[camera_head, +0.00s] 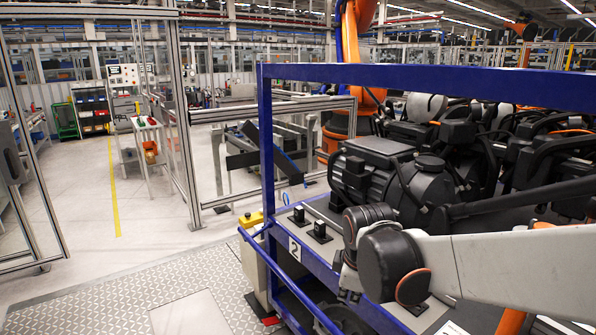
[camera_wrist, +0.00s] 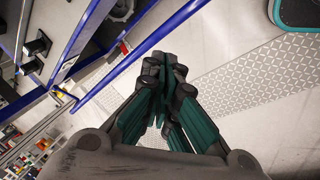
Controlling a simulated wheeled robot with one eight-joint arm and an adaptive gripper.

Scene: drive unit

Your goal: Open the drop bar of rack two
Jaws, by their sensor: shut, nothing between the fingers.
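Rack two (camera_head: 266,140) is a blue frame with a "2" plate (camera_head: 294,249) at its front corner, and it holds dark drive units (camera_head: 400,180). A slim blue bar (camera_head: 275,273), which looks like the drop bar, runs along the rack's near side below the plate. In the wrist view the blue bar (camera_wrist: 135,60) crosses diagonally at upper left. My gripper (camera_wrist: 165,62) has green-sided dark fingers drawn together, with nothing between them. Its tips appear beside the bar, to its right in the wrist view, with a visible gap; the depth is unclear. My arm hides part of the rack in the head view.
A yellow-topped post (camera_head: 251,219) stands at the rack's left corner. Patterned metal floor plate (camera_head: 110,305) lies left of the rack and looks clear. An aluminium fence (camera_head: 185,120) and an orange robot arm (camera_head: 352,60) stand behind.

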